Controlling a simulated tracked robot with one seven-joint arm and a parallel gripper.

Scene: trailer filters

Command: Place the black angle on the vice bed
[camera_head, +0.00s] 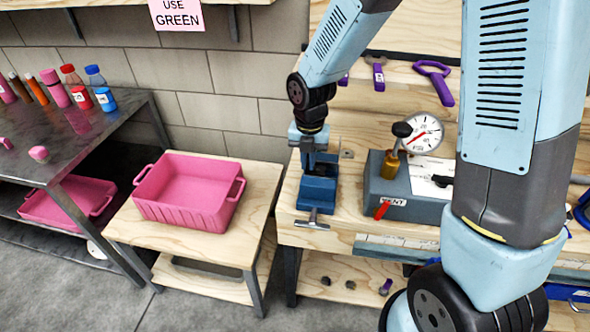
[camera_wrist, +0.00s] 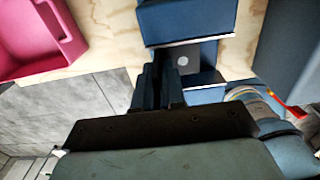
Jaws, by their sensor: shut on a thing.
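The blue vice (camera_head: 318,193) stands at the left end of the wooden workbench, with its T-handle at the front. In the wrist view its bed (camera_wrist: 200,60) shows between two blue jaws, with a pale round spot on it. My gripper (camera_head: 311,160) points down at the vice, close over its rear part. In the wrist view the gripper (camera_wrist: 158,85) is beside the left edge of the bed, shut on a dark piece, the black angle. The angle's outline merges with the dark fingers, and I cannot tell whether it touches the bed.
A grey gauge block (camera_head: 405,190) with a dial and red lever stands just right of the vice. A pink bin (camera_head: 190,195) sits on a lower wooden table to the left. Purple tools (camera_head: 437,82) hang on the back board. My arm hides part of the bench.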

